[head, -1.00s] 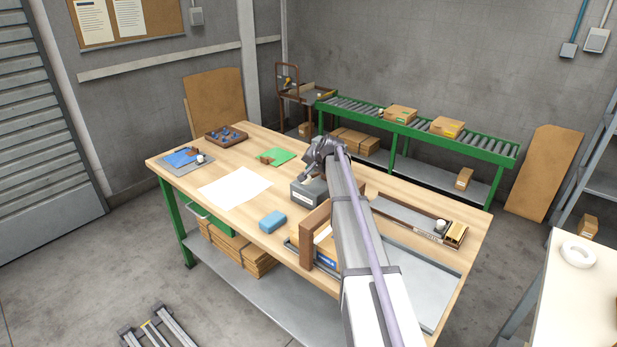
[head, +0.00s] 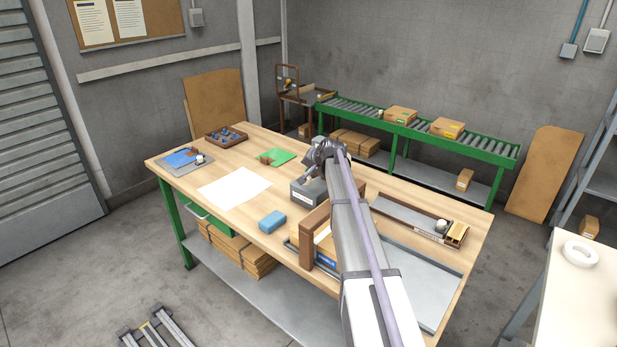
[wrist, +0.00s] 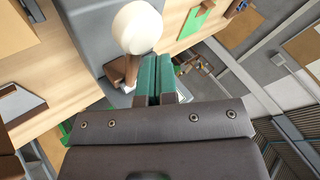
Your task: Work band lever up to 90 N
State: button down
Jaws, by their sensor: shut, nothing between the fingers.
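The band lever is a pale round knob (wrist: 137,28) on a short stem, beside a grey box (wrist: 85,30) in the wrist view. The same grey box (head: 303,196) stands on the workbench in the head view, partly hidden by my arm. My gripper (wrist: 157,60) has its teal fingers shut together and empty. Its fingertips are close beside the knob, just below and right of it in the picture; I cannot tell whether they touch. A brown block (wrist: 115,72) lies by the base of the stem. No force reading is legible.
On the workbench (head: 240,224) are a blue block (head: 272,220), a white sheet (head: 233,188), a green mat (head: 279,156) and a brown tray (head: 226,136). A brown wooden frame (head: 306,245) stands close to my arm. A long tray (head: 400,212) lies at the right.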

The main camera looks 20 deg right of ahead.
aim_at(312, 176)
jog(key=shift+a+f+b, duration=0.1)
jog(key=shift+f+b, duration=0.7)
jog(key=shift+f, duration=0.1)
dwell(0.6)
jog(key=shift+r, duration=0.1)
dwell(0.4)
jog(key=shift+r+p, duration=1.5)
jog(key=shift+p, duration=0.1)
jog(key=r+p, duration=0.5)
jog(key=shift+w+d, duration=0.15)
jog(key=shift+d, duration=0.25)
